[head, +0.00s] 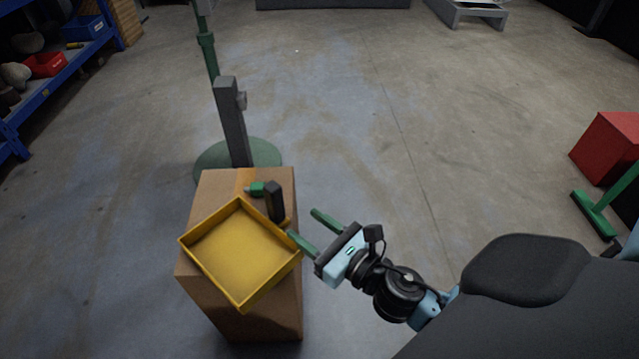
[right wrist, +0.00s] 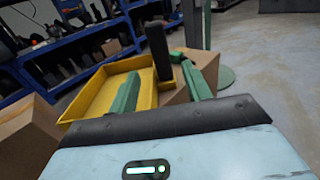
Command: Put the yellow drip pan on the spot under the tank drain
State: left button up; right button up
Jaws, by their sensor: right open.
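The yellow drip pan (head: 240,251) is a shallow square tray on top of a cardboard box (head: 250,318). It sits turned, with a corner toward me, and reaches past the box's left edge. It also shows in the right wrist view (right wrist: 105,88). My right gripper (head: 313,231) is open, with green fingers, at the pan's right corner. The lower finger overlaps that corner in the head view; I cannot tell whether it touches. No pan wall is clearly clamped. My left gripper is not in view. I cannot make out a tank drain or a marked spot.
A black upright item (head: 274,202) and a small green-ended piece (head: 257,188) are on the box behind the pan. A grey post (head: 232,122) and a green round base (head: 262,154) stand behind the box. Blue shelving (head: 62,80) is at left, a red box (head: 606,147) at right. The middle floor is clear.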

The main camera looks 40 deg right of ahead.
jog(key=shift+s+d, duration=0.2)
jog(key=shift+s, duration=0.75)
jog(key=s+f+m+g+h, duration=0.2)
jog(key=s+f+m+g, duration=0.5)
jog(key=s+f+m, duration=1.1)
jog(key=s+a+f+m+g, duration=0.1)
jog(key=s+m+g, duration=0.1)
jog(key=s+m, duration=0.7)
jog(key=s+f+m+g, duration=0.1)
jog(key=s+m+g, duration=0.2)
jog(key=s+m, duration=0.5)
jog(key=s, duration=0.4)
jog(key=shift+a+f+m, duration=0.4)
jog(key=shift+o, duration=0.4)
jog(key=shift+s+m+g, duration=0.3)
jog(key=shift+w, duration=0.15)
